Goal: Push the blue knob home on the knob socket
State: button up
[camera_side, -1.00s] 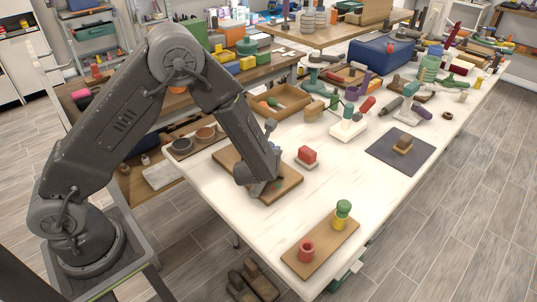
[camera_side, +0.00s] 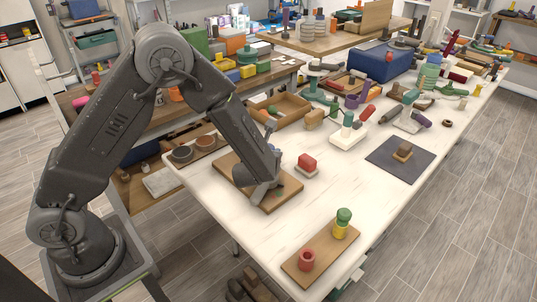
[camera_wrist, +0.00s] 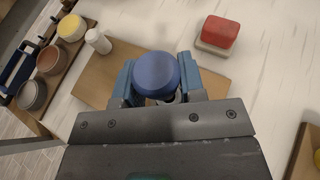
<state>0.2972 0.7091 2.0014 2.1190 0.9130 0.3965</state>
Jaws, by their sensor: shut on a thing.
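The blue knob (camera_wrist: 155,72) has a round, smooth top and sits between the two blue fingers of my gripper (camera_wrist: 157,84) in the wrist view. The fingers are shut on it from both sides. In the side view my gripper (camera_side: 263,192) is low over a wooden board (camera_side: 225,164), and the knob cannot be made out there. The knob socket is hidden below the knob and gripper, so I cannot tell how far the knob is seated. The board also shows in the wrist view (camera_wrist: 98,76).
A red block on a pale base (camera_side: 307,162) stands just right of the board. A board with a red ring and a green-yellow stack (camera_side: 322,255) lies nearer the front. Cups in a tray (camera_side: 182,153) stand left.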

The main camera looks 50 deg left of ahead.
jog(key=shift+f, duration=0.1)
jog(key=shift+f, duration=0.7)
jog(key=shift+f, duration=0.35)
jog(key=shift+f, duration=1)
jog(key=o, duration=1)
jog(key=v, duration=1.3)
jog(key=shift+s+d, duration=0.25)
jog(key=shift+s, duration=0.1)
